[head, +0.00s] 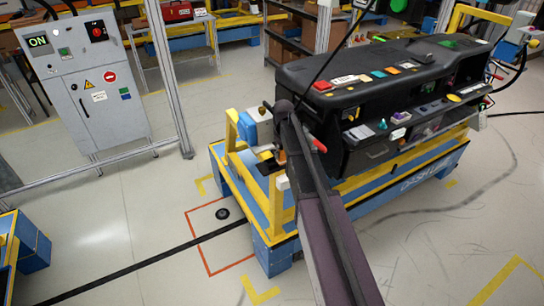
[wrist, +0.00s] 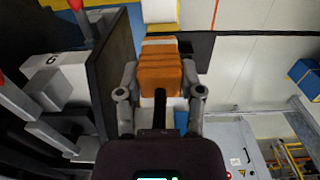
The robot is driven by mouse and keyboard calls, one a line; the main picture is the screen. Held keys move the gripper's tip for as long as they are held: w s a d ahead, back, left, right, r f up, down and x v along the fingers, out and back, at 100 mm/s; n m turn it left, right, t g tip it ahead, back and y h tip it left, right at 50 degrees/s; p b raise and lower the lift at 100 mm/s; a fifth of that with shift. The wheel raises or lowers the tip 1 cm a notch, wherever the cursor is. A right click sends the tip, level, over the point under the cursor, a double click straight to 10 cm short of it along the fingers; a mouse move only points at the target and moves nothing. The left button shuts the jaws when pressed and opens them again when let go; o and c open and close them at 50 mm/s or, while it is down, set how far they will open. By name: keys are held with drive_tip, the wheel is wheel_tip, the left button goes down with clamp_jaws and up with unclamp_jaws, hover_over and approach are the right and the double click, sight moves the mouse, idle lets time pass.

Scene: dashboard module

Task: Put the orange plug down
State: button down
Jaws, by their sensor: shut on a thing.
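The orange plug (wrist: 158,72) is a blocky orange piece with a pale band, in the upper middle of the wrist view. My gripper (wrist: 159,92) is shut on it, with one grey finger on each side. A white block shows just beyond the plug's far end; I cannot tell whether they touch. In the head view my dark arm reaches up to the left end of the black dashboard module (head: 390,82). There the arm largely hides my gripper, and I cannot make out the plug clearly.
The dashboard sits on a blue and yellow stand (head: 276,205). In the wrist view a dark panel (wrist: 112,75) and a white block marked 6 (wrist: 62,80) are close left of my gripper. A grey control cabinet (head: 95,105) stands at left.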

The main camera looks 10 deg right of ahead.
drive_tip(key=shift+w+a+f, duration=0.2)
drive_tip(key=shift+w+a, duration=0.95)
drive_tip(key=shift+w, duration=0.25)
drive_tip(key=shift+w+a, duration=0.3)
drive_tip(key=shift+w, duration=0.05)
drive_tip(key=shift+w+a+f+b, duration=0.2)
drive_tip(key=shift+f+b, duration=0.1)
drive_tip(key=shift+b, duration=0.15)
drive_tip(key=shift+s+f+b, duration=0.1)
drive_tip(key=shift+f+b, duration=1.4)
drive_tip(key=shift+f, duration=0.05)
drive_tip(key=shift+f, duration=0.1)
drive_tip(key=shift+c, duration=1.2)
unclamp_jaws()
